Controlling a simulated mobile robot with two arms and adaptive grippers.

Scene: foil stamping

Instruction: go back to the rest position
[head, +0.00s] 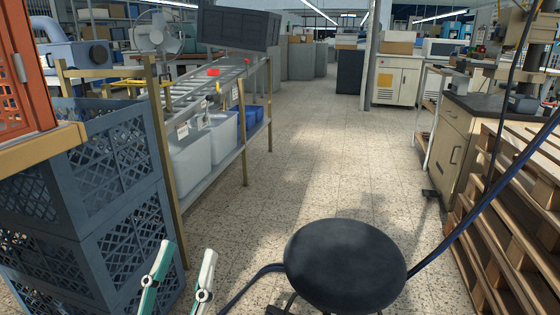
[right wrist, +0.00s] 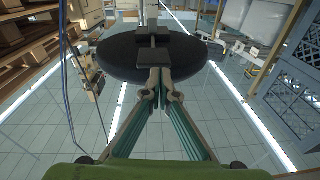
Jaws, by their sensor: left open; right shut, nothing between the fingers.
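My left gripper (head: 187,250) shows at the bottom left of the head view, its two pale and green fingers apart with nothing between them. It is in front of the blue crates. My right gripper (right wrist: 160,75) shows in the right wrist view with its fingers brought together at the tips and nothing held. It is outside the head view. The black round stool seat (head: 345,265) lies to the right of my left gripper in the head view. In the right wrist view the dark seat (right wrist: 110,58) appears behind the right fingertips; I cannot tell the gap.
Stacked blue crates (head: 125,195) stand at the left. A rack (head: 245,145) with white bins (head: 200,155) and a dark crate (head: 240,28) stands behind them. Wooden pallets (head: 510,220) and a cabinet (head: 455,150) line the right. The speckled floor aisle (head: 325,145) between is clear beyond the stool.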

